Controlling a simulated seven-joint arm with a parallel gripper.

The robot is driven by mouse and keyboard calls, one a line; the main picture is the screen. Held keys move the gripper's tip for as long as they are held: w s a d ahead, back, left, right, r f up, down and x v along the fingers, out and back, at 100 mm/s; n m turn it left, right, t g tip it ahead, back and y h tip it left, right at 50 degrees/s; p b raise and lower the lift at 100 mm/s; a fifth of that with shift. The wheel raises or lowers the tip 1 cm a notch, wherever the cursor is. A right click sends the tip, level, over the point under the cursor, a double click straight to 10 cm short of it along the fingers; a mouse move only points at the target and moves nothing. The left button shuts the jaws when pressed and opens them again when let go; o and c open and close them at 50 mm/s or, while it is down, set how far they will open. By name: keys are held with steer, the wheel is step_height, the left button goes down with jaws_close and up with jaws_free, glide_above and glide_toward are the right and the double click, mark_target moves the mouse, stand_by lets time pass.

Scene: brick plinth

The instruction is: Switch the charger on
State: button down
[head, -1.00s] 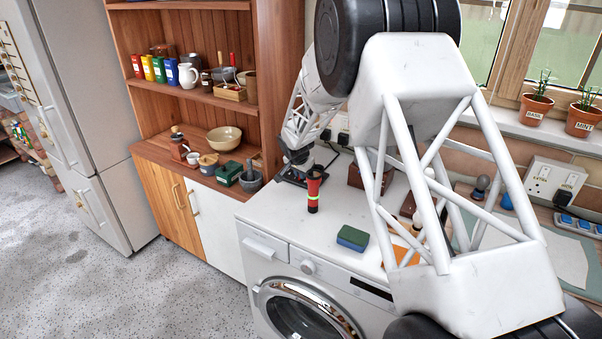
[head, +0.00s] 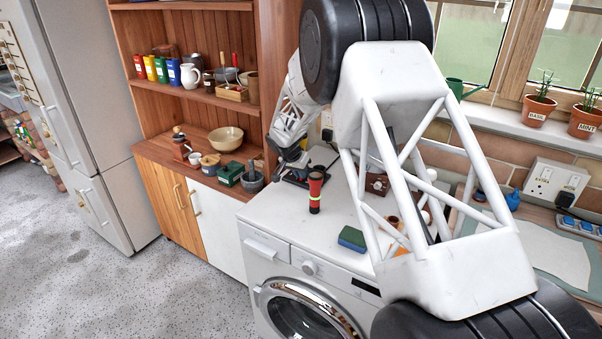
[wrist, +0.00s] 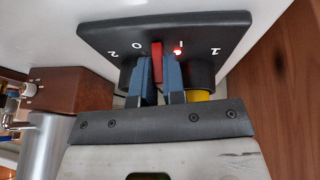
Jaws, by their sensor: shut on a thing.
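The charger (wrist: 100,36) is a black plate with white marks 2, 0, I and 1, seen upside down in the wrist view. A red switch lever (wrist: 156,50) stands between the 0 and the I marks. A small red light (wrist: 178,50) glows beside it, near the I. My gripper (wrist: 160,74) has its blue fingers shut on the lever, one on each side. Dark round holders stand at both sides, partly behind the fingers. In the head view the charger (head: 295,181) lies at the back left of the white worktop, partly hidden by my gripper (head: 291,158).
A red and black torch (head: 315,192) stands upright in front of the charger. A green and blue sponge (head: 352,239) lies nearer the front edge. A brown box (head: 376,184) is to the right, partly behind my arm. A yellow thing (wrist: 199,95) shows below the right-hand holder.

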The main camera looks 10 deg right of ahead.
steer(key=c, duration=1.2)
jaws_free()
steer(key=v, duration=0.8)
